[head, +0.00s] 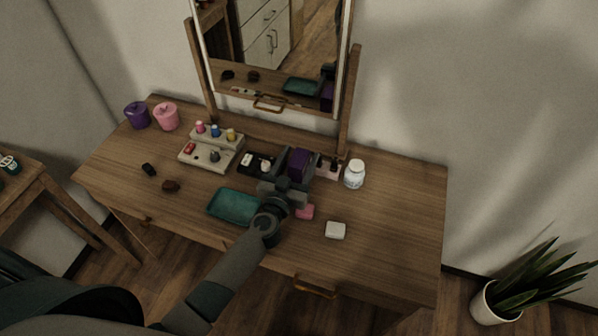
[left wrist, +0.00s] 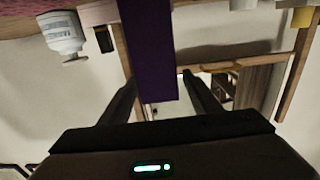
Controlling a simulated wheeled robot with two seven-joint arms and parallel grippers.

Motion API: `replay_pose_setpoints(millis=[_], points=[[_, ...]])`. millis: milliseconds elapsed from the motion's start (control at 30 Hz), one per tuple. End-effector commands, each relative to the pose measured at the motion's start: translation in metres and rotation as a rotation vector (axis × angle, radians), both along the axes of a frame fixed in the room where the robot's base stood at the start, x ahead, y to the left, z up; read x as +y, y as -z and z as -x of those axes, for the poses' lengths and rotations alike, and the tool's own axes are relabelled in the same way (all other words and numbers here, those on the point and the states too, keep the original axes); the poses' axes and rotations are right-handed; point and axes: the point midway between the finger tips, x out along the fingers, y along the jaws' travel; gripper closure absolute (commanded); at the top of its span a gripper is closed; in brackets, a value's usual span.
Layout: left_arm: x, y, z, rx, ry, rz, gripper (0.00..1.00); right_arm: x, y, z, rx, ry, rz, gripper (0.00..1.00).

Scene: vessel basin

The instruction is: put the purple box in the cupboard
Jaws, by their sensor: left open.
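The purple box (head: 299,165) stands at the back of the wooden dressing table, in front of the mirror. My left gripper (head: 292,184) is at its near side. In the left wrist view the purple box (left wrist: 148,45) reaches between the two spread fingers of my left gripper (left wrist: 160,84); the fingers are open, and I cannot tell whether either touches it. The gripper hides the box's lower part in the head view. No cupboard shows directly; a white cabinet with handles (head: 266,38) shows only as a reflection in the mirror. My right gripper is out of view.
A white jar (head: 355,174) stands right of the box. A teal tray (head: 235,206), pink block (head: 305,212) and white block (head: 335,230) lie nearby. A cosmetics stand (head: 212,153) is at left. The table's right end is clear.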

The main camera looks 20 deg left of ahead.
Motion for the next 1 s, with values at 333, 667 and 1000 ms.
replay_pose_setpoints(millis=[333, 667, 1000], points=[[0.000, 0.000, 0.000, 0.000, 0.000, -0.001, 0.62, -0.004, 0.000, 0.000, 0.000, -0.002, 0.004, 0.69], [0.000, 0.000, 0.000, -0.001, 0.000, -0.001, 1.00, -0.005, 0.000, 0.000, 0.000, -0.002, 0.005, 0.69], [0.000, -0.012, 0.000, -0.002, 0.000, -0.003, 1.00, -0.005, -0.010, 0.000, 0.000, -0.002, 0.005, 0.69]])
